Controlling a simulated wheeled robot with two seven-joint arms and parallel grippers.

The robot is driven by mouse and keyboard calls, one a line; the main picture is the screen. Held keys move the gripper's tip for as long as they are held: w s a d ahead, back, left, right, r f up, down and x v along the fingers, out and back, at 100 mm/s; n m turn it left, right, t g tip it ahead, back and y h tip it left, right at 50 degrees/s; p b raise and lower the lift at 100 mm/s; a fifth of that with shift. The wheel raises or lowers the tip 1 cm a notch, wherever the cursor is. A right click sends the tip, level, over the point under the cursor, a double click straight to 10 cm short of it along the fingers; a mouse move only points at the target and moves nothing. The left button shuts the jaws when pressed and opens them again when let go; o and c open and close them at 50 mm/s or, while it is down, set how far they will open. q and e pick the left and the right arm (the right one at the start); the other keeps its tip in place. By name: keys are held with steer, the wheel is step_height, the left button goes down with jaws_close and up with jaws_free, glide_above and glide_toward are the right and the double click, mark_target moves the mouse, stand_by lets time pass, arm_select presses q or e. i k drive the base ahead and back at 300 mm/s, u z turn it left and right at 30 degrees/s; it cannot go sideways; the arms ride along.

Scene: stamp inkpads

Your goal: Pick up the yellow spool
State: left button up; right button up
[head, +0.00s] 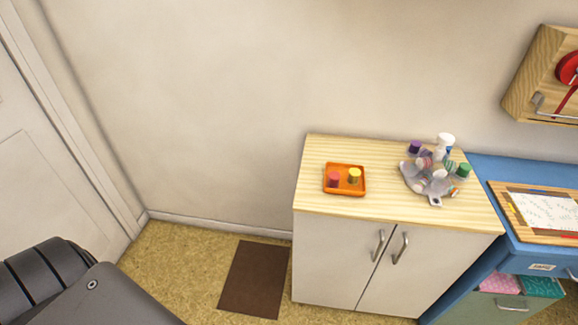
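A small yellow spool (354,175) stands upright in an orange tray (345,193) on the left part of a light wood cabinet top. A red spool (333,180) stands just left of it in the same tray. Neither of my grippers is in the head view. Nothing touches the yellow spool except the tray and perhaps the red spool; I cannot tell if the two touch.
The cabinet top (386,203) is bare between the tray and a grey palette (436,201) crowded with small bottles and rolls. A blue desk (490,172) with a clipboard adjoins at right. A brown mat (255,278) lies on the floor left of the cabinet.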

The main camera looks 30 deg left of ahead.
mark_target(354, 173)
steer(key=u, duration=0.4)
steer(key=k, duration=1)
steer(key=z, duration=1.25)
steer(key=i, duration=2.8)
steer(key=u, duration=2.15)
